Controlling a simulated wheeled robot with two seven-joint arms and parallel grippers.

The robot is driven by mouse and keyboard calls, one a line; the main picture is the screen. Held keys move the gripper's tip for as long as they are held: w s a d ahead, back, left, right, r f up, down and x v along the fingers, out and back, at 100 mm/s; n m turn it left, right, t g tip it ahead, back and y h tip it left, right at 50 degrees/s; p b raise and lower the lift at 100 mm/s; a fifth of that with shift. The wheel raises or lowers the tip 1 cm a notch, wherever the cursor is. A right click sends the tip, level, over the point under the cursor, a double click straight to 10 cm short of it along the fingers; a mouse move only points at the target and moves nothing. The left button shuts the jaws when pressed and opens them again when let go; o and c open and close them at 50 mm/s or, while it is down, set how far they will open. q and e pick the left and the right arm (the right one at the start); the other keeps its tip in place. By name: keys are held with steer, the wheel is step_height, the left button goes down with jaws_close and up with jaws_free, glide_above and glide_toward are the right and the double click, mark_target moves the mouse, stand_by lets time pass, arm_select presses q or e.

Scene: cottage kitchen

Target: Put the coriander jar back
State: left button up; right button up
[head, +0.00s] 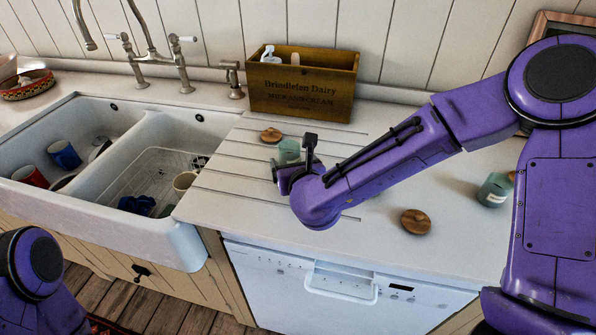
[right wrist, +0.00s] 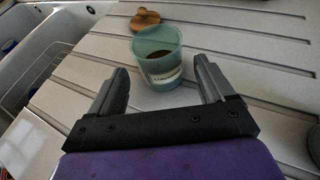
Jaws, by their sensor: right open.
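A pale green, open-topped jar (head: 289,152) stands upright on the grooved drainer part of the worktop. In the right wrist view the jar (right wrist: 158,50) has dark contents and a white label too small to read surely; it may be the coriander jar. A round wooden lid (head: 270,135) lies just behind it and also shows in the right wrist view (right wrist: 144,18). My right gripper (right wrist: 161,82) is open, with the jar ahead of and partly between its fingertips. No grip shows. My left gripper is out of view; only part of my left arm shows.
Another green jar (head: 494,191) stands at the right by my right arm. A second wooden lid (head: 416,222) lies near the front edge. A wooden box (head: 303,85) stands at the back. The double sink (head: 110,150) at left holds mugs.

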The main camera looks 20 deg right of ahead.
steer(key=b+v, duration=0.1)
steer(key=v, duration=0.7)
steer(key=s+b, duration=0.1)
steer(key=b, duration=0.6)
steer(key=shift+s+b, duration=0.2)
steer(key=shift+b, duration=0.2)
steer(key=shift+s+a+r+b, duration=0.1)
steer(key=shift+s+b, duration=0.15)
steer(key=shift+b, duration=0.1)
steer(key=shift+s+r, duration=0.2)
steer(key=shift+r, duration=0.15)
